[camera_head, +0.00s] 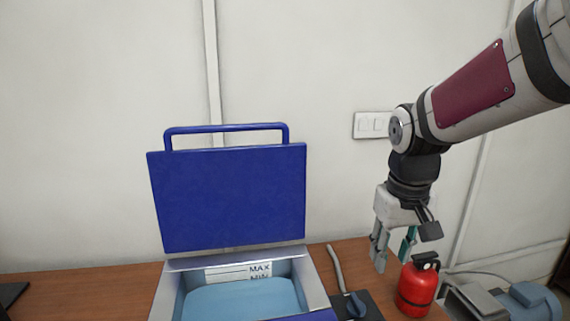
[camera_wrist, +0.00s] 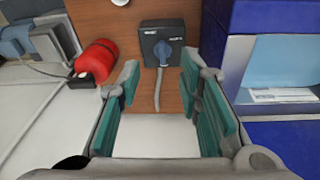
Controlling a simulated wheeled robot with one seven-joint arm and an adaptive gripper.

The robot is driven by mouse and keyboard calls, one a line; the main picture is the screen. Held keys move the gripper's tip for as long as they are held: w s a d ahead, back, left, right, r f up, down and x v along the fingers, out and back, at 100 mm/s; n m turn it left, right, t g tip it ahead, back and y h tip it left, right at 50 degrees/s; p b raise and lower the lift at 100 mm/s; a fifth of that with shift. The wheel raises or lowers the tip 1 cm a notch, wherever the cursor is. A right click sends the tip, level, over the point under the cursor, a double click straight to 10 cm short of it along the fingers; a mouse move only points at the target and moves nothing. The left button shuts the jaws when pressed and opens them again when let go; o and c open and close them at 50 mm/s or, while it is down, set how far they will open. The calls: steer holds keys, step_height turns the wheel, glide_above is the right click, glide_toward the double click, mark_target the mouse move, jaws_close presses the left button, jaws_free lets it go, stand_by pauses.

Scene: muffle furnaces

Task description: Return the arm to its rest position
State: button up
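My gripper (camera_head: 394,250) hangs fingers-down from the arm at the right of the head view, above the wooden table and beside the red canister. In the wrist view my gripper (camera_wrist: 165,115) shows its two teal-padded fingers spread wide apart with nothing between them. The arm reaches in from the upper right. The blue lidded box (camera_head: 228,198) stands left of my gripper with its lid raised upright, showing a light blue liquid inside and a MAX label. Part of it also shows at the right of the wrist view (camera_wrist: 258,22).
A dark switch box (camera_head: 372,307) with a blue knob and grey cable sits right of the blue box. The red canister (camera_head: 417,288) and a grey-blue motor-like machine (camera_head: 530,300) stand at the right. A wall (camera_head: 90,120) with a light switch (camera_head: 371,125) is behind.

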steer(key=s+r+m+t, duration=0.1)
steer(key=s+r+t, duration=0.1)
steer(key=s, duration=1.7)
steer(key=shift+s+r+t, duration=0.3)
steer(key=shift+s+r, duration=0.05)
steer(key=shift+r, duration=0.45)
